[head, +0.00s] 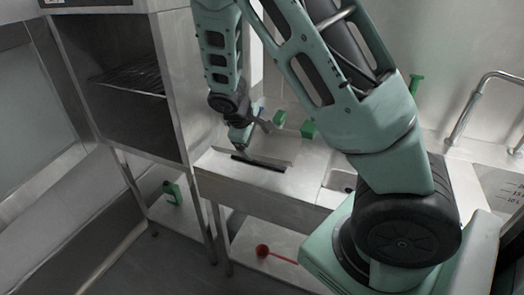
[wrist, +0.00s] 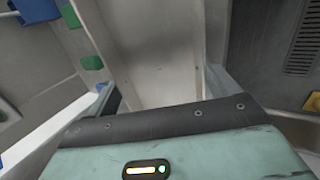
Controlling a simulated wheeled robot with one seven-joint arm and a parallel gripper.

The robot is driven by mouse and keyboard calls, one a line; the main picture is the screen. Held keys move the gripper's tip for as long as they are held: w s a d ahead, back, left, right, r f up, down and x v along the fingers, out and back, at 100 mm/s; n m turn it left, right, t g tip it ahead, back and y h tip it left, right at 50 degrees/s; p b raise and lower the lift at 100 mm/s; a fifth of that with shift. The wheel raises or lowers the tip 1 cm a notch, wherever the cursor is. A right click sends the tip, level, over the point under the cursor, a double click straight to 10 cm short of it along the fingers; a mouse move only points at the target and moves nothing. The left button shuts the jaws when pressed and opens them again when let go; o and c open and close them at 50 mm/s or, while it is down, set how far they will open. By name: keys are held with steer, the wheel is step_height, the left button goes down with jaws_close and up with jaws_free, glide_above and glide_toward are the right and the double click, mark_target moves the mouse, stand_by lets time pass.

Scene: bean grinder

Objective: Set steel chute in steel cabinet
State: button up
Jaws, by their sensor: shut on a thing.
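The steel chute (head: 272,147) is a pale grey metal piece low over the counter in the head view. My gripper (head: 240,140) reaches down from above and is shut on it. In the wrist view the chute (wrist: 165,50) looks like a channel with raised side walls, running away from the gripper. My gripper's dark-edged teal body (wrist: 160,130) fills the bottom of that view, and the contact itself is largely hidden. The steel cabinet (head: 178,75) appears to be the tall open-fronted unit left of the counter, with a wire rack inside. The chute is outside it, to its right.
The steel counter (head: 300,188) carries green blocks (head: 308,129) behind the chute. A sink and tap (head: 470,105) are at the right. A red ladle (head: 263,250) and a green item (head: 172,193) lie on lower shelves. A vented panel (wrist: 300,40) shows in the wrist view.

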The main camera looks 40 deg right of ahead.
steer(key=shift+f, duration=3.15)
steer(key=shift+f, duration=0.1)
steer(key=o, duration=1.1)
steer(key=shift+c, duration=0.2)
